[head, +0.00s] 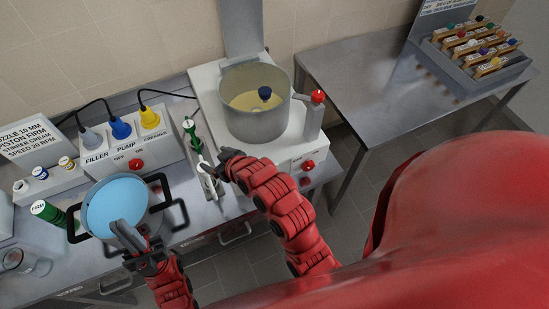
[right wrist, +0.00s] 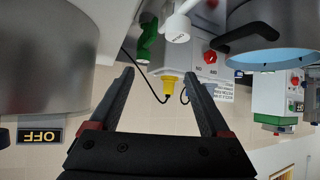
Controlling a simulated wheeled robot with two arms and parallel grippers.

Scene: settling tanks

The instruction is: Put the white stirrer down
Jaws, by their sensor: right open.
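The white stirrer (head: 206,168) is at the metal holder in the middle of the bench, in front of the green stirrer (head: 190,130). My right gripper (head: 224,161) is just right of it. In the right wrist view the white stirrer (right wrist: 177,27) shows beyond the open, empty fingers of my right gripper (right wrist: 161,75), apart from them. The green stirrer (right wrist: 147,40) is beside it there. Its lower end is hard to make out. My left gripper (head: 132,240) is at the front edge of the pot with blue contents (head: 100,179); its jaw state is unclear.
A steel pot with yellow liquid (head: 255,130) stands on a white mixer unit at the right. A control box (head: 128,155) with plugs stands behind the blue pot. A green bottle (head: 47,212) is at the left. A second table (head: 360,90) holds a vial rack (head: 485,65).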

